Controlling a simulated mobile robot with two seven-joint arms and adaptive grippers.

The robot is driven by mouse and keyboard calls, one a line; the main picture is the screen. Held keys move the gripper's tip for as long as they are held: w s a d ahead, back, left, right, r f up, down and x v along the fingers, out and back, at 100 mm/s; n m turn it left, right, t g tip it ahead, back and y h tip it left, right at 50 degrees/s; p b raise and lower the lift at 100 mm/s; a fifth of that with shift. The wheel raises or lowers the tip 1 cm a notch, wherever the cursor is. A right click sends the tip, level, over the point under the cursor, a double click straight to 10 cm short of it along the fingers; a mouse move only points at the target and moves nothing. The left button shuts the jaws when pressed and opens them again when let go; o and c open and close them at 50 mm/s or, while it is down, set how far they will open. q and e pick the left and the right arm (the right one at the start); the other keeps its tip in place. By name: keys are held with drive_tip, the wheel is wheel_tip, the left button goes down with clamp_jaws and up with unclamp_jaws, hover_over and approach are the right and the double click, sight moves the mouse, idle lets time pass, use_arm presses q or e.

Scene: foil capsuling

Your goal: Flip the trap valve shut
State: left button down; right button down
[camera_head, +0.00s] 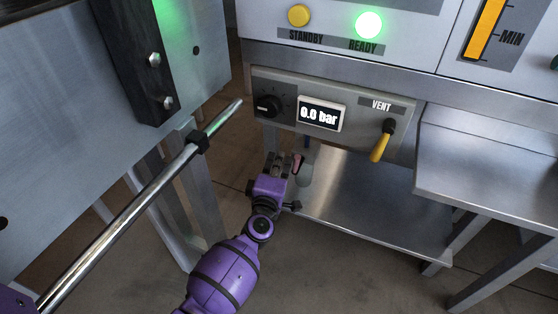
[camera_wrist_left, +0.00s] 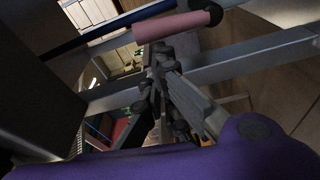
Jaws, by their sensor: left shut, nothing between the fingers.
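The trap valve's handle appears to be the small pink lever (camera_head: 297,163) under the front panel. In the left wrist view it is a pink bar (camera_wrist_left: 172,27) with a dark end, lying across the top. My left gripper (camera_head: 279,162) is below the panel, just left of the lever. Its fingers (camera_wrist_left: 160,55) are shut with nothing between them, and their tips are close to the pink bar. I cannot tell if they touch it. A grey rounded part (camera_head: 306,174) hangs beside the lever. The valve body is mostly hidden. My right gripper is out of view.
The panel above has a black knob (camera_head: 268,104), a display (camera_head: 320,115) reading 0.0 bar and a yellow VENT lever (camera_head: 380,146) pointing down. A green READY lamp (camera_head: 368,25) is lit. A metal shelf (camera_head: 370,205) lies below. A steel rod (camera_head: 120,230) runs at left.

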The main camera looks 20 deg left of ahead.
sight(298, 158)
use_arm(q)
drive_tip(key=shift+d+r+m, duration=0.2)
drive_tip(key=shift+d+m, duration=0.3)
drive_tip(key=shift+m, duration=0.2)
drive_tip(key=d+m, duration=0.1)
drive_tip(key=m, duration=0.1)
drive_tip(key=d+m+t+p, duration=0.1)
drive_tip(key=d+m, duration=0.1)
drive_tip(key=m, duration=0.1)
drive_tip(key=d+m, duration=0.1)
drive_tip(key=m, duration=0.1)
drive_tip(key=shift+s+d+r+h+p, duration=0.1)
drive_tip(key=shift+d+r+h+p, duration=0.1)
drive_tip(key=shift+r+h+p, duration=0.15)
drive_tip(key=d+f+m+t+h, duration=0.1)
drive_tip(key=d+f+m+h, duration=0.2)
drive_tip(key=m, duration=0.8)
drive_tip(key=shift+d+f+b, duration=0.25)
drive_tip(key=shift+d+b, duration=0.2)
drive_tip(key=shift+d, duration=0.5)
drive_tip(key=shift+s, duration=0.1)
drive_tip(key=shift+f, duration=0.1)
